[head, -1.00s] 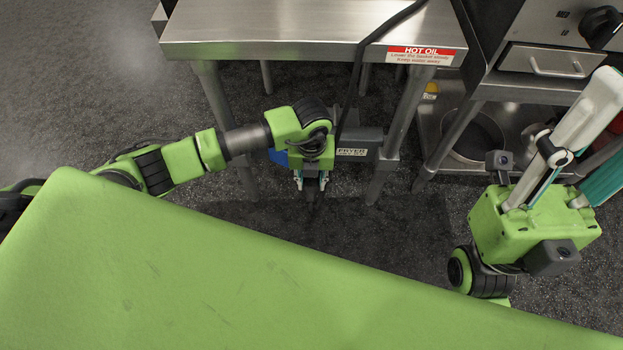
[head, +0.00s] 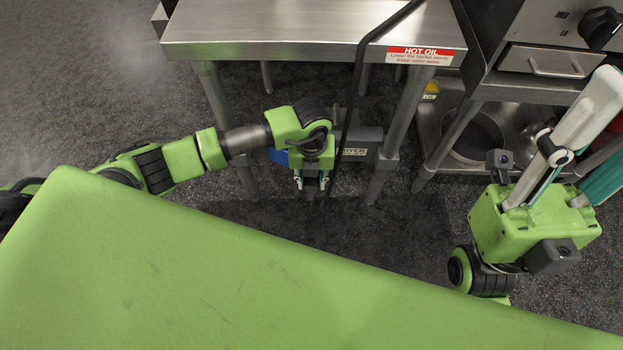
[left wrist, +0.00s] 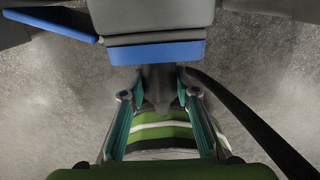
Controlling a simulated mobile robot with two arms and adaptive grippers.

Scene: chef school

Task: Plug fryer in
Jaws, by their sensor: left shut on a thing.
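A grey box with a FRYER label (head: 354,152) sits under the steel table. In the left wrist view a grey box with a blue edge (left wrist: 155,53) is straight ahead of my left gripper. My left gripper (head: 312,185) is at the front of the box, shut on a dark plug (left wrist: 158,84) between its teal-padded fingers. The plug's far end meets the underside of the blue edge; I cannot tell whether it is seated. A black cord (head: 357,85) runs down from the tabletop past the label.
The steel table (head: 250,30) with a HOT OIL label (head: 420,55) stands above, its legs on both sides of my left gripper. A steel appliance (head: 545,60) with a pot (head: 478,135) on its lower shelf stands at right. The floor at left is clear.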

